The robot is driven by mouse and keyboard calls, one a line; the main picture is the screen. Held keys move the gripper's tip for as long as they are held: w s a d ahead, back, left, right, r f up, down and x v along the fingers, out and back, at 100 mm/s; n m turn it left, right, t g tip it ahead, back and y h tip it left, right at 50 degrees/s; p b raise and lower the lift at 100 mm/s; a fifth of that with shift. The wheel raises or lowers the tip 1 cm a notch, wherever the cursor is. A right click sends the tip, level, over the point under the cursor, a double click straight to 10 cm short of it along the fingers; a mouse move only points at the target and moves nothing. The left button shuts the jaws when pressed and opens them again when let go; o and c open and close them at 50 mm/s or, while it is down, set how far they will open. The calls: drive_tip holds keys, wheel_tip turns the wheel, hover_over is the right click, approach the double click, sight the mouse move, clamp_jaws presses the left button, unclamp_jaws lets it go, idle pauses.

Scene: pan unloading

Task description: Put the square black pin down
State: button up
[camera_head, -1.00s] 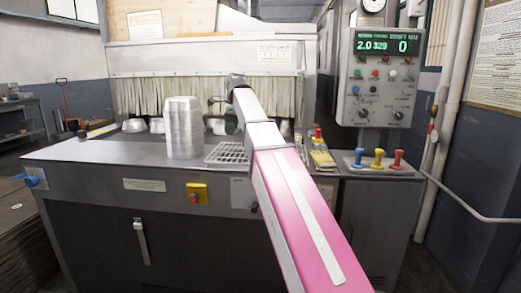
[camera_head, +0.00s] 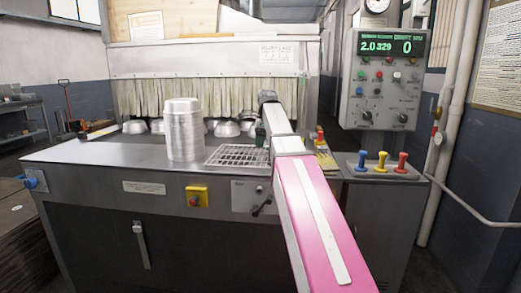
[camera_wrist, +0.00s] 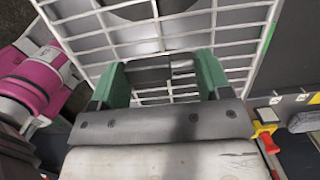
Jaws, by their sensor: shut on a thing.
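My gripper (camera_wrist: 161,80) shows in the wrist view with its two green fingers apart, shut on a dark, flat-faced piece, the square black pin (camera_wrist: 150,74). The pin is between the fingers, and its lower part cannot be made out. A white wire grid rack (camera_wrist: 190,24) lies beneath the gripper. Whether the pin touches the rack is not clear. In the head view the rack (camera_head: 237,156) lies on the machine's table, and my gripper (camera_head: 260,134) is at its back right, partly hidden by my arm.
A stack of silver pans (camera_head: 184,130) stands on the table (camera_head: 110,150) left of the rack. Several upturned pans (camera_head: 228,128) sit by the strip curtain. Blue, yellow and red knobs (camera_head: 380,160) stand at the right. The table's front left is clear.

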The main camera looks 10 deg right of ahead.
sight(261, 155)
drive_tip(key=shift+f, duration=1.95)
drive_tip(key=o, duration=0.9)
drive_tip(key=shift+f, duration=0.1)
drive_tip(key=shift+o, duration=0.2)
wheel_tip(261, 155, up, 12)
drive_tip(key=d, duration=0.1)
drive_tip(key=shift+s+d, duration=0.3)
drive_tip(key=shift+d, duration=0.05)
